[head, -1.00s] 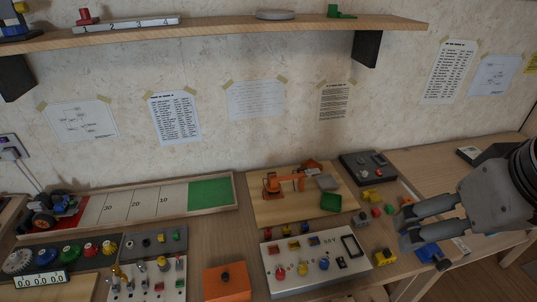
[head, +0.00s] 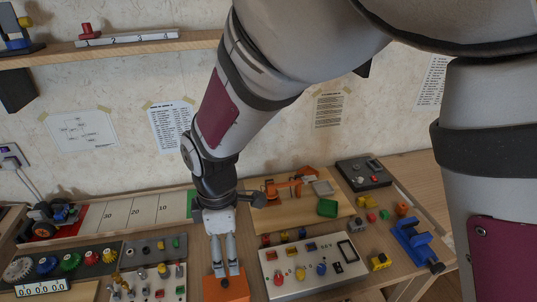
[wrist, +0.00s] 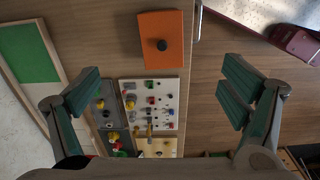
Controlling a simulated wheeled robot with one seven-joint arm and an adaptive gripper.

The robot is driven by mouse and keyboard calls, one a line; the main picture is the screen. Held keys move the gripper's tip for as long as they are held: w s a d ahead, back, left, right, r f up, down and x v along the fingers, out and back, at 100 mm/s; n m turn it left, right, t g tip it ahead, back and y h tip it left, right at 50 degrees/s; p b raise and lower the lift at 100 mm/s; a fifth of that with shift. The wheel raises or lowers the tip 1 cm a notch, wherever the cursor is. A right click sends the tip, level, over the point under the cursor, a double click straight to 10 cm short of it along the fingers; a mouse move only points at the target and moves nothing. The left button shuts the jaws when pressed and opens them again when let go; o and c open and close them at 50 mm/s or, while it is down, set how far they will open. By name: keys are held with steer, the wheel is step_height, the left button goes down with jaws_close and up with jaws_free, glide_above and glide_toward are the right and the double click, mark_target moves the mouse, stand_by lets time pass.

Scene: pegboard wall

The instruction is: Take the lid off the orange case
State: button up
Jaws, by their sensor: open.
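The orange case (head: 228,288) sits near the front of the bench, to the left of the white button panel. The lid is on the case.
A panel of switches and knobs (wrist: 150,104) lies beside the case. The white button panel (head: 310,268) is on its right in the head view. A wooden board with an orange toy arm (head: 285,187) stands behind. A blue holder (head: 412,240) is at the right.

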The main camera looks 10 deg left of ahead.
step_height(320, 180, down, 2)
steer(key=s+a+n, duration=0.1)
steer(key=a, duration=0.1)
steer(key=b, duration=0.4)
glide_above(225, 282)
step_height(225, 282, down, 8)
steer(key=shift+s+a, duration=0.1)
steer(key=shift+a, duration=0.05)
steer(key=shift+f+b, duration=1.8)
steer(key=shift+f, duration=1.15)
steer(key=c, duration=1.3)
